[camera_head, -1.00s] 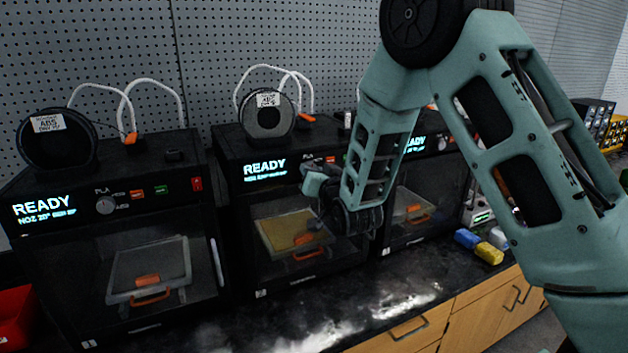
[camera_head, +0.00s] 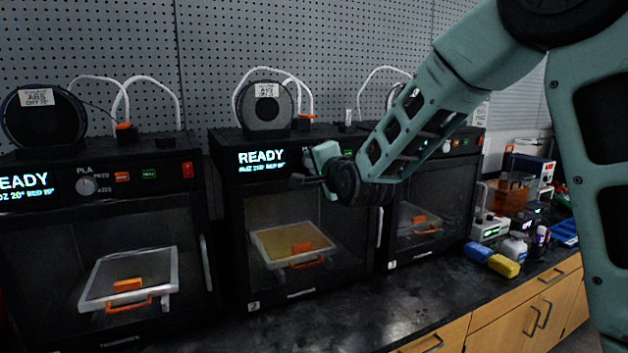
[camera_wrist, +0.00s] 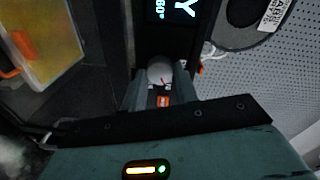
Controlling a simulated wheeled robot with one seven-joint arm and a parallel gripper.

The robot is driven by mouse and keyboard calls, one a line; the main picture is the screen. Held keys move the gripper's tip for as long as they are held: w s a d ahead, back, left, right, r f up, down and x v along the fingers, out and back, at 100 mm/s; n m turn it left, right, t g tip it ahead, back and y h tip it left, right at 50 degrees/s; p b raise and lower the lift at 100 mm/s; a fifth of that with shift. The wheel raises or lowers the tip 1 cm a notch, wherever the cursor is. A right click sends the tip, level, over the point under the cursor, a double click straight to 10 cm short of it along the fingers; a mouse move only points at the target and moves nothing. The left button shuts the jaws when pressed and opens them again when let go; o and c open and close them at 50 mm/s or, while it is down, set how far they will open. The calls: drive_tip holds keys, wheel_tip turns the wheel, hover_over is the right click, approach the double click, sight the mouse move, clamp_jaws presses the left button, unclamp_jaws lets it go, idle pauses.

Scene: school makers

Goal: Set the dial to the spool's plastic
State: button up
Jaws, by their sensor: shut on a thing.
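My gripper (camera_head: 302,180) is at the upper front panel of the middle printer (camera_head: 222,190), just right of its READY display (camera_head: 261,158). The head view hides this dial behind my gripper. A dark spool (camera_head: 267,113) with a white label (camera_head: 267,90) stands on top of this printer. The spool also shows in the wrist view (camera_wrist: 238,14).
The left printer (camera_head: 206,215) has a dial (camera_head: 86,186) between PLA and ABS marks, and a spool (camera_head: 42,118) labelled ABS. A third printer (camera_head: 458,185) stands right.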

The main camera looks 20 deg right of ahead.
drive_tip(key=m+y+b, duration=0.1)
drive_tip(key=m+b, duration=0.7)
drive_tip(key=m, duration=0.2)
drive_tip(key=shift+d+f+m, duration=0.1)
drive_tip(key=shift+f+m, duration=0.05)
drive_tip(key=shift+m, duration=0.25)
idle(0.4)
drive_tip(key=o, duration=1)
drive_tip(key=shift+c, duration=0.2)
drive_tip(key=shift+b, duration=0.3)
drive_tip(key=s+d+p, duration=0.1)
drive_tip(key=s+p, duration=0.2)
drive_tip(key=s, duration=1.4)
drive_tip(key=shift+s+r, duration=0.15)
drive_tip(key=shift+r, duration=0.3)
